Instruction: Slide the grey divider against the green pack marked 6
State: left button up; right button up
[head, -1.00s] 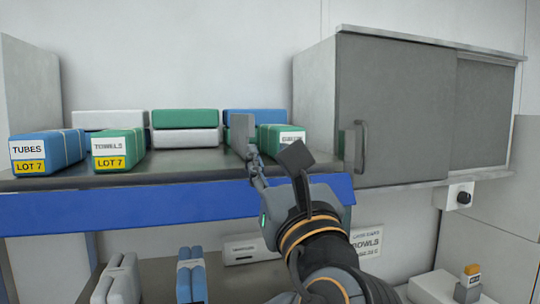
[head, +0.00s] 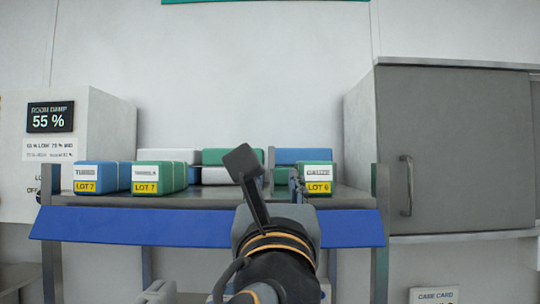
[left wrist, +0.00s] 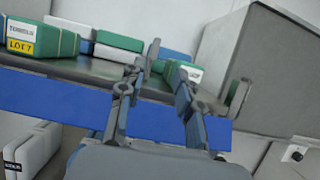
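The grey divider (head: 271,167) stands upright on the shelf, left of the green pack marked LOT 6 (head: 319,174). A narrow gap shows between them in the head view. The left wrist view also shows the divider (left wrist: 151,58) and the green pack (left wrist: 190,71). My left gripper (left wrist: 157,76) is open at the shelf's front edge. Its left fingertip is close to the divider and its right fingertip is in front of the pack; contact is unclear. In the head view my wrist hides most of the fingers. My right gripper is out of view.
Packs marked LOT 7, one blue (head: 95,176) and one green (head: 153,176), stand left on the shelf. Stacked packs (head: 225,157) lie behind. A grey end post (head: 382,190) and cabinet (head: 460,150) bound the right. A blue strip (head: 150,225) runs along the front.

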aim_at(273, 154)
pick_arm(q)
jog(key=p+x, duration=0.6)
jog(key=x, duration=0.5)
jog(key=shift+w+a+r, duration=0.15)
jog(key=shift+w, duration=0.15)
jog(key=shift+w+a+r+p, duration=0.1)
jog(key=shift+w+a+p, duration=0.1)
jog(key=shift+w+p, duration=0.3)
jog(key=shift+w, duration=0.25)
jog(key=shift+s+d, duration=0.1)
jog(key=shift+c, duration=0.4)
grip_shut()
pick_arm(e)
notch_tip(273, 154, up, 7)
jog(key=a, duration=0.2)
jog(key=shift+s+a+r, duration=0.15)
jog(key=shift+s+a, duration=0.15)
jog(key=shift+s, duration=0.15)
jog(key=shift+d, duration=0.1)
